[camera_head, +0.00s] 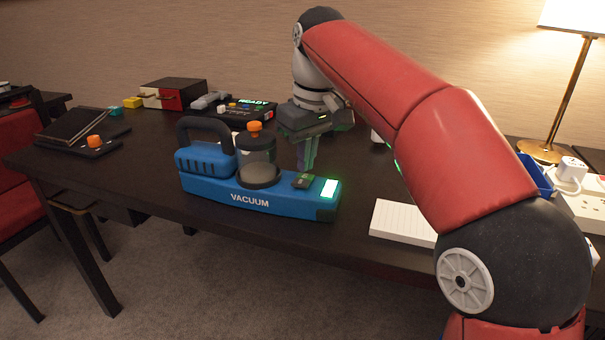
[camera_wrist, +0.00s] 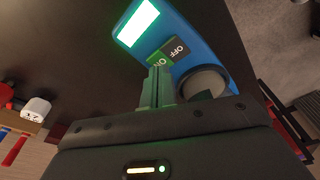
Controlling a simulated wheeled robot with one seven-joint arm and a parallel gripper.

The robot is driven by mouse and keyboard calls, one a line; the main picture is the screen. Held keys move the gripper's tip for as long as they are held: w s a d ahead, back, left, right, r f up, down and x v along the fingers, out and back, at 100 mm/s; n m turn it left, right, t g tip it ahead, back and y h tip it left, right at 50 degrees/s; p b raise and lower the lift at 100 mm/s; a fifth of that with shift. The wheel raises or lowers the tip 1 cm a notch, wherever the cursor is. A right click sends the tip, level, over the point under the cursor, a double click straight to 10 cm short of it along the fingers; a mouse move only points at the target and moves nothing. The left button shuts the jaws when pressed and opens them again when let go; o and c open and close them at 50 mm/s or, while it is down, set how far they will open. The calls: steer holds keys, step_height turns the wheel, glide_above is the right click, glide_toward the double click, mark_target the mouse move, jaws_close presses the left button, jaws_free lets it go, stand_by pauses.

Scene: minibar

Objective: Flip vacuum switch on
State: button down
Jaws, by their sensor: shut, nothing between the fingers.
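The blue vacuum (camera_head: 215,190) stands on the dark table, with a clear canister, a black handle and a lit green-white panel (camera_head: 329,188). Its rocker switch (camera_head: 302,181) sits beside the panel. In the wrist view the switch (camera_wrist: 176,50) shows a dark half marked OFF and a green half marked ON, partly hidden by my fingers. The lit panel (camera_wrist: 138,23) and blue body (camera_wrist: 195,38) also show there. My gripper (camera_head: 306,166) is shut and empty, pointing down just above the switch. The fingertips (camera_wrist: 158,72) overlap the ON side; I cannot tell whether they touch it.
A white notepad (camera_head: 403,222) lies right of the vacuum. A black device reading READY (camera_head: 250,108), a red-fronted box (camera_head: 172,95) and a black case (camera_head: 75,128) stand behind and left. A lamp (camera_head: 545,150) and power strip (camera_head: 585,205) are at right.

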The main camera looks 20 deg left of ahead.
mark_target(306, 176)
steer(key=shift+r+p, duration=1.6)
steer(key=shift+r, duration=1.5)
steer(key=s+d+f+m+t, duration=0.1)
steer(key=s+d+f+m, duration=0.15)
steer(key=d, duration=0.35)
steer(key=s+d+f+m+t, duration=0.1)
steer(key=s+d+m, duration=0.15)
steer(key=d, duration=0.45)
steer(key=s+d+f+m+t, duration=0.1)
steer(key=s+d, duration=0.3)
steer(key=d, duration=0.2)
steer(key=s+d+f+m+t+h, duration=0.1)
steer(key=s+d+f+m, duration=0.4)
steer(key=s+d+f, duration=0.5)
step_height(306, 176, down, 4)
steer(key=shift+s+d+r+t, duration=0.1)
steer(key=shift+s+d+t, duration=0.1)
steer(key=shift+s+t, duration=0.4)
